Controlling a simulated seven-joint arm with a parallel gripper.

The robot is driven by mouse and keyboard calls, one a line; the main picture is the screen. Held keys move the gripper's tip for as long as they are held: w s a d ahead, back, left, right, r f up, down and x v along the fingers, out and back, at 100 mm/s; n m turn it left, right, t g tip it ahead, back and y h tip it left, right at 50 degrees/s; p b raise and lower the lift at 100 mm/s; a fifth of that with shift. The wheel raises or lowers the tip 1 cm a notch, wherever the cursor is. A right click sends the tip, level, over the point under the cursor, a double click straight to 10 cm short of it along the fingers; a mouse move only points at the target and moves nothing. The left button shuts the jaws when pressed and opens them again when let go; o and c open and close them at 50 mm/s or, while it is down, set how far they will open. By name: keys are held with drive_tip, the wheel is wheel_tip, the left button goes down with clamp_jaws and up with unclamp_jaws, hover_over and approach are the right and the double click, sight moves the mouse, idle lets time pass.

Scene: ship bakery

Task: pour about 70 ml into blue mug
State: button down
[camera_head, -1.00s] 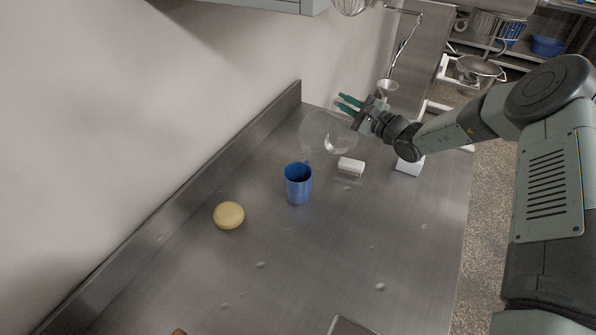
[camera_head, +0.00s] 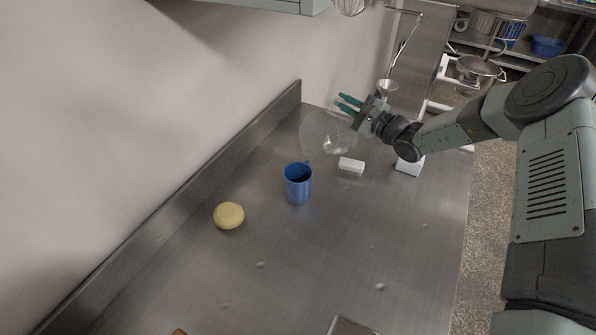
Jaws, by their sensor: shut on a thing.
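The blue mug (camera_head: 298,186) stands upright on the steel counter (camera_head: 330,250), and its inside looks dark. My gripper (camera_head: 350,104) is shut on a clear, see-through vessel (camera_head: 322,132), which it holds behind and above the mug, apart from it. The vessel looks tilted, with its body toward the mug. A paler patch inside it could be liquid. I cannot make out a stream between the vessel and the mug, and the level in the mug is hidden.
A yellow round item (camera_head: 229,215) lies left of the mug. A white brush-like block (camera_head: 351,166) lies to its right, and a white box (camera_head: 410,166) is farther right. The counter's raised back edge (camera_head: 200,181) runs along the wall. The front middle is mostly clear.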

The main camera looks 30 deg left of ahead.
drive_tip(key=shift+w+f+m, duration=0.2)
drive_tip(key=shift+f+m, duration=0.1)
drive_tip(key=shift+f, duration=0.05)
drive_tip(key=w+d+f+m, duration=0.2)
drive_tip(key=w+f+m, duration=0.5)
drive_tip(key=m, duration=0.4)
drive_tip(key=shift+w+f+t, duration=0.2)
drive_tip(key=shift+f+t, duration=0.1)
drive_tip(key=shift+f, duration=0.25)
idle(1.0)
